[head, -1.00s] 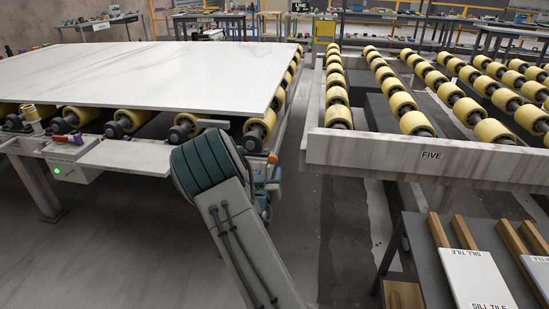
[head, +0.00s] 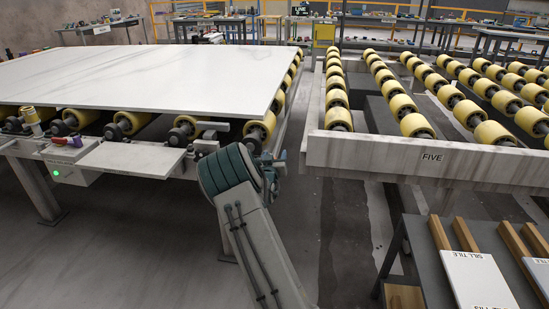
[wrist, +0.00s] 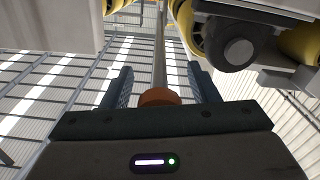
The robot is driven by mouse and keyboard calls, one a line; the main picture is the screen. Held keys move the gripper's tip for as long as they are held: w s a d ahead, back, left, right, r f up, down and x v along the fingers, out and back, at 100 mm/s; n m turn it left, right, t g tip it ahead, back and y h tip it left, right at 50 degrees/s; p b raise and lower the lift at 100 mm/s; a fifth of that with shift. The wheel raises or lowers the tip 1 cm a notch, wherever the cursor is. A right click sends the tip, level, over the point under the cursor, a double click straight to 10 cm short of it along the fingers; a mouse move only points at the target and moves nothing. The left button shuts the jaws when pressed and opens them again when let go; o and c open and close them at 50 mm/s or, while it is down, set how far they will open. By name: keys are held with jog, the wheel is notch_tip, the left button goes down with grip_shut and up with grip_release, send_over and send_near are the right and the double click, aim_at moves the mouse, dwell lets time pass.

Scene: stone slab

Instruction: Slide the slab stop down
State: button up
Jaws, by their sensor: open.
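The slab stop appears to be the pale upright rod (wrist: 160,55) with an orange collar (wrist: 159,97) at its lower end in the wrist view. My gripper (wrist: 162,85) is open, with one dark finger on each side of the rod and collar. Gaps show on both sides; I cannot tell how deep the rod sits between the fingers. In the head view, my gripper (head: 279,160) is partly hidden by my arm, beside the slab table's near right corner. I cannot make out the orange collar there. The white slab (head: 150,78) lies on the table's rollers.
A yellow roller (wrist: 190,28) and its dark hub (wrist: 238,52) are close to the right finger in the wrist view. The roller conveyor marked FIVE (head: 430,160) stands to the right across a floor gap. A bench with sill tiles (head: 475,278) is at front right.

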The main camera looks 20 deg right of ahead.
grip_shut()
notch_tip(320, 180, down, 6)
jog(key=b, duration=0.5)
jog(key=shift+b, duration=0.4)
jog(key=shift+s+f, duration=0.1)
grip_release()
jog(key=p+v, duration=0.2)
jog(key=v, duration=1.1)
jog(key=shift+s+a, duration=0.3)
